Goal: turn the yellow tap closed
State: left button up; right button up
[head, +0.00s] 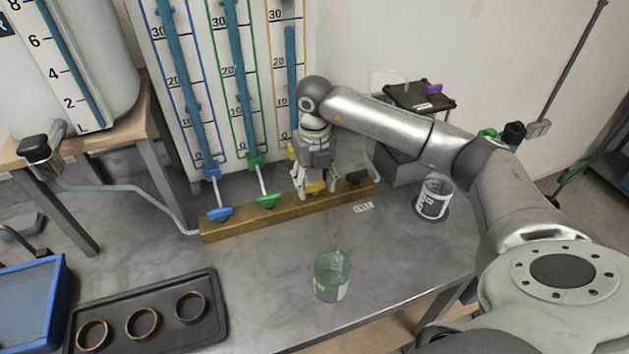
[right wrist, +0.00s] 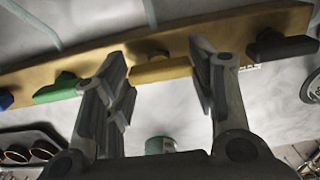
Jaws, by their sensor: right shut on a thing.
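The yellow tap (head: 316,187) sits on a brass bar (head: 235,229) on the grey bench, between the green and black taps. Its handle (right wrist: 160,71) also shows in the right wrist view, between the two fingers and lying roughly along the bar. My right gripper (head: 316,190) points down over the yellow tap and is shut on its handle. The fingers hide part of the handle in the head view. My left gripper is not in view.
A blue tap (head: 220,213) and a green tap (head: 268,202) are left of the yellow one, a black tap (head: 357,177) right. A green-rimmed beaker (head: 331,280) stands in front, another beaker (head: 434,198) right. A dark tray (head: 215,335) with rings lies front left.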

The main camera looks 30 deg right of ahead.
aim_at(315, 183)
jog(key=shift+w+r, duration=0.1)
jog(key=o, duration=1)
notch_tip(315, 183, up, 12)
jog(key=shift+f, duration=0.1)
dwell(0.4)
